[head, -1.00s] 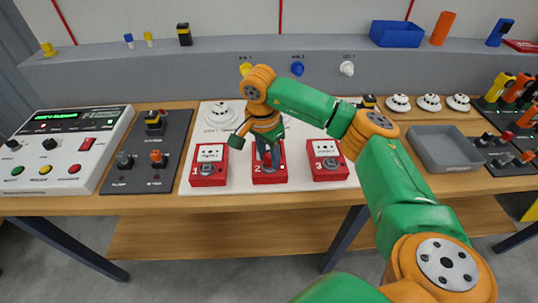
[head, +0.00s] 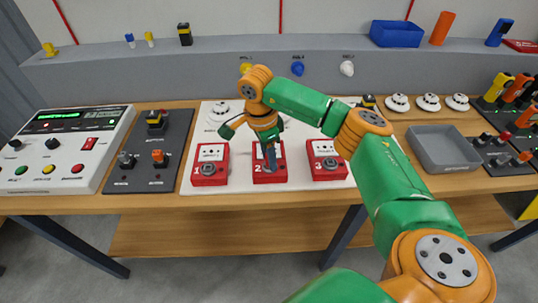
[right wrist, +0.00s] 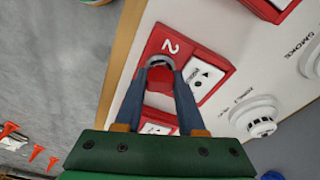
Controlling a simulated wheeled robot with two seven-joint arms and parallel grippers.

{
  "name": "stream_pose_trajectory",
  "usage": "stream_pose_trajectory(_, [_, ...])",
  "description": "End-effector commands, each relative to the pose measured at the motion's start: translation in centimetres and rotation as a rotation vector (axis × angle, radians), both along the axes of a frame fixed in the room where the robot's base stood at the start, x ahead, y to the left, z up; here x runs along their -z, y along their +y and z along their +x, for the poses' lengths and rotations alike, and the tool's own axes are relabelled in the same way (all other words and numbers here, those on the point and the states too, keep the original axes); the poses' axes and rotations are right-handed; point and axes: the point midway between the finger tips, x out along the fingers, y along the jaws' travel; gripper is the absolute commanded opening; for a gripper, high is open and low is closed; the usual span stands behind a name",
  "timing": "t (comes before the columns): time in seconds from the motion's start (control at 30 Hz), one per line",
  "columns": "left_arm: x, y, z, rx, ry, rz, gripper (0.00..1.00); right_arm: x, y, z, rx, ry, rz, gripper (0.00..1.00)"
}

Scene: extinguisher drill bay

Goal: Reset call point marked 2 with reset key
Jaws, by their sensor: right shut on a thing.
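The call point marked 2 (head: 277,178) is the middle of three red boxes on a white board. It fills the middle of the right wrist view (right wrist: 157,42), with its white window and a grey ring-shaped lock. My right gripper (head: 270,147) is above it, pointing down. My left gripper is not in view.
Call point 1 (head: 209,178) stands close on the left and call point 3 (head: 327,174) on the right. Smoke detectors (head: 398,103) sit behind. A grey tray (head: 443,167) lies to the right, a control panel (head: 85,125) to the left.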

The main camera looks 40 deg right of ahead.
Motion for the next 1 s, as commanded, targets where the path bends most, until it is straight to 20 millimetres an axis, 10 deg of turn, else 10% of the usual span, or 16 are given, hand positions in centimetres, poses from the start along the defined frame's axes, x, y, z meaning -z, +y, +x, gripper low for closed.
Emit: stream_pose_trajectory(1.0, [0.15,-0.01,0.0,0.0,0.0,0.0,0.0,0.02,0.0,-0.15,-0.611,0.001,0.0,0.0])
